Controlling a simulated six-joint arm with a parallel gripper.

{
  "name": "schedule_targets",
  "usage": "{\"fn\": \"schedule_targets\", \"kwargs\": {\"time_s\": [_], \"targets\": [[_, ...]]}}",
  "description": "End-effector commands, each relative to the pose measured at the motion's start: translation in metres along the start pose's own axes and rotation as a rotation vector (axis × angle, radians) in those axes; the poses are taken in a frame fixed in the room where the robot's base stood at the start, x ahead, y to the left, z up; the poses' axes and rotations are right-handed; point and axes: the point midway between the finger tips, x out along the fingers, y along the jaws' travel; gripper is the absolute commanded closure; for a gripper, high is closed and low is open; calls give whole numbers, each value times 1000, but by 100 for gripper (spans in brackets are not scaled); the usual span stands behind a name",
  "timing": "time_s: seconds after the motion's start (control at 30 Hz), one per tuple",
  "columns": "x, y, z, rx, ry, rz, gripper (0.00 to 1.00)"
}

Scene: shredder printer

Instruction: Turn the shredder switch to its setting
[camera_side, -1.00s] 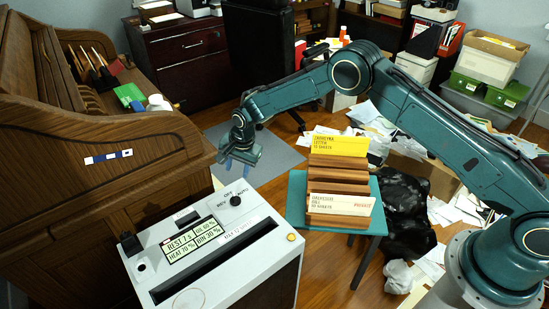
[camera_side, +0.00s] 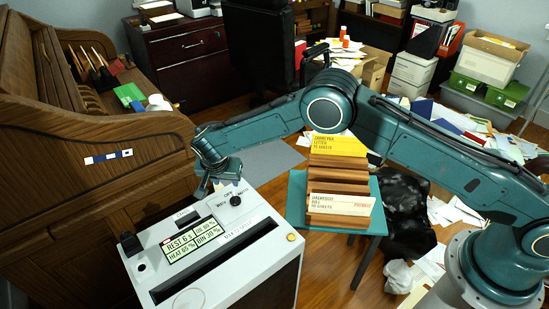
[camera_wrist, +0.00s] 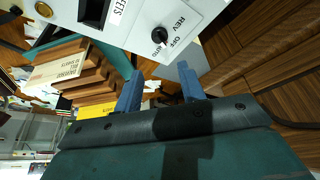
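The shredder (camera_side: 165,275) is a light grey box with a dark front at the lower left of the side view. Its switch (camera_side: 235,200) is a small round black knob on the top panel, near the back edge. The wrist view shows the switch (camera_wrist: 159,36) with labels reading REV, OFF and AUTO around it; I cannot tell its pointer's setting for sure. My gripper (camera_side: 212,187) is above the shredder's back edge, left of the switch in the side view. In the wrist view my gripper (camera_wrist: 160,70) has two blue fingers spread apart, empty, and not touching the switch.
A wooden roll-top desk (camera_side: 95,160) stands close on the left. A teal table (camera_side: 297,190) with a brown paper rack (camera_side: 338,180) stands to the right.

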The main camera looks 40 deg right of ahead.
Motion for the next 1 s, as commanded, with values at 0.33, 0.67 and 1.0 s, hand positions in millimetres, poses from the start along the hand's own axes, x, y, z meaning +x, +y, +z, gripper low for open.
{"fn": "schedule_targets", "kwargs": {"time_s": [0.33,0.67,1.0], "targets": [[8,0,0,1,0,0,60],[43,1,0,2,-1,2,60],[88,1,0,2,-1,0,60]]}}
